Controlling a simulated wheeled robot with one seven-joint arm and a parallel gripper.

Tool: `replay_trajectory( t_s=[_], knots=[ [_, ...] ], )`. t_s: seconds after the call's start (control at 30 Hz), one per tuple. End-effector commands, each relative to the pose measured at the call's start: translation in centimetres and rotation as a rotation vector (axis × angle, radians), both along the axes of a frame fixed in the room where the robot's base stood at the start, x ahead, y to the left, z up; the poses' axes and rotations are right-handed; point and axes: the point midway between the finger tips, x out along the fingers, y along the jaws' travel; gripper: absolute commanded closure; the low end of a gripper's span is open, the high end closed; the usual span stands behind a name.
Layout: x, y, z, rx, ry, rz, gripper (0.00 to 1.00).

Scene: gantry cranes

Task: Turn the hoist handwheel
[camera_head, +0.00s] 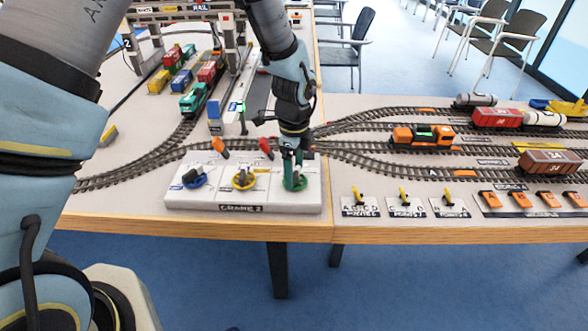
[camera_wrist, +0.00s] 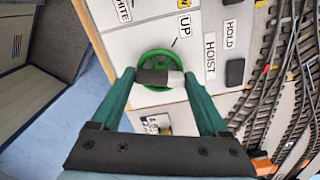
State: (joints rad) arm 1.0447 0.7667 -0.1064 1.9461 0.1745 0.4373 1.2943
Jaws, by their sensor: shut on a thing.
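The green hoist handwheel (camera_head: 295,184) sits at the right end of the white CRANE 2 panel (camera_head: 243,200). It also shows in the wrist view (camera_wrist: 146,58), beside the labels UP and HOIST. My gripper (camera_head: 292,160) points down onto this wheel from above. In the wrist view my gripper's green fingers (camera_wrist: 160,79) reach to the wheel's near side and are shut on it. A dark and light grey bar lies between the fingertips and hides part of the wheel. In the head view the fingers partly cover the wheel.
A yellow wheel (camera_head: 244,179) and a blue wheel (camera_head: 194,178) stand left of the green one. An orange lever (camera_head: 220,146) and a red lever (camera_head: 265,147) rise behind them. Tracks with an orange locomotive (camera_head: 423,135) run to the right. Small yellow-handled switches (camera_head: 405,199) line the front right.

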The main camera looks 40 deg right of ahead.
Motion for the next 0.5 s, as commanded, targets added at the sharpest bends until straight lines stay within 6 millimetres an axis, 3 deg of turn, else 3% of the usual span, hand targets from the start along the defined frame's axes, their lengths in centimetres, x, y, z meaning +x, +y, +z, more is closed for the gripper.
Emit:
replay_trajectory(
  t_s=[0.27, 0.5],
  knots=[
    [0.00, 0.04, -0.09, 0.001, -0.001, 0.109, 0.78],
    [-0.02, 0.06, -0.12, 0.001, -0.001, 0.308, 0.78]
  ],
)
